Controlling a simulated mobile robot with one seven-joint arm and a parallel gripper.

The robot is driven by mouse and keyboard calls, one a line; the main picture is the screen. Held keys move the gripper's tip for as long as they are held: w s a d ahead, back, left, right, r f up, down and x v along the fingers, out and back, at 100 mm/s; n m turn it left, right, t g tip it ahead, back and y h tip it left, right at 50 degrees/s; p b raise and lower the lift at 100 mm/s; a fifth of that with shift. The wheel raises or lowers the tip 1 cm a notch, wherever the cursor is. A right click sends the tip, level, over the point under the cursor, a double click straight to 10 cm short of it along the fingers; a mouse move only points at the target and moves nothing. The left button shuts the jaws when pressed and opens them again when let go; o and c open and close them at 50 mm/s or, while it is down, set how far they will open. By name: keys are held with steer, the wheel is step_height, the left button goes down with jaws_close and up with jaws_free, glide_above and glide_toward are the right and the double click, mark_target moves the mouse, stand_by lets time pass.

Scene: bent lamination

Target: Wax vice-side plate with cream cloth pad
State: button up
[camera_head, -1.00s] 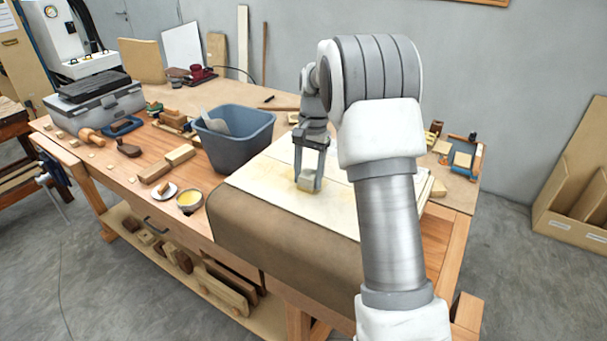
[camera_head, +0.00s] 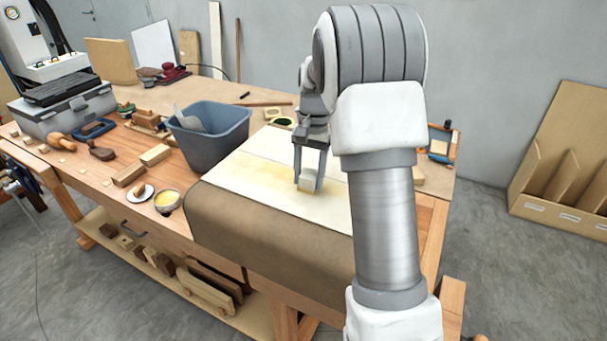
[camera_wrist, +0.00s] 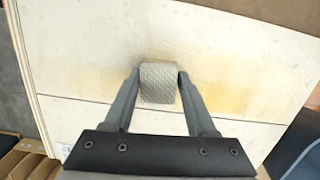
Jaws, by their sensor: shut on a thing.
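Two pale plates lie side by side on a brown cover on the bench, with a thin seam between them. The nearer plate (camera_head: 260,185) has faint yellow smears, which also show in the wrist view (camera_wrist: 95,72). My gripper (camera_head: 308,185) is shut on the cream cloth pad (camera_head: 309,187), low at the plate surface. In the wrist view the textured pad (camera_wrist: 159,82) sits between both fingertips, close to the seam, with smears on both sides of it. Its underside is hidden. A small bowl of yellow wax (camera_head: 166,198) stands on the bench at left.
A blue-grey bin (camera_head: 215,150) stands just left of the plates. A white saucer (camera_head: 138,194), wood blocks (camera_head: 129,173) and a grey toolbox (camera_head: 65,108) are further left. The brown cover (camera_head: 265,240) hangs over the front edge. My arm hides the plates' right part.

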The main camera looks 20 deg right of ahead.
steer(key=shift+s+d+b, duration=0.1)
steer(key=shift+s+d, duration=1.7)
steer(key=shift+s, duration=0.4)
steer(key=shift+s+d+b, duration=0.15)
steer(key=shift+s+d, duration=1.7)
steer(key=shift+s, duration=0.3)
steer(key=shift+s+d+b, duration=0.1)
steer(key=shift+s+d, duration=1.7)
steer(key=shift+s, duration=0.4)
steer(key=shift+s+a, duration=0.45)
steer(key=shift+a, duration=0.2)
steer(key=shift+w+a+p, duration=1.1)
steer(key=shift+w+a, duration=1.15)
steer(key=shift+w, duration=0.4)
steer(key=shift+w+a+p, duration=1.1)
steer(key=shift+w+a, duration=1.15)
steer(key=shift+w, duration=0.4)
steer(key=shift+w+a+p, duration=1.1)
steer(key=shift+w+a, duration=1.15)
steer(key=shift+w, duration=0.4)
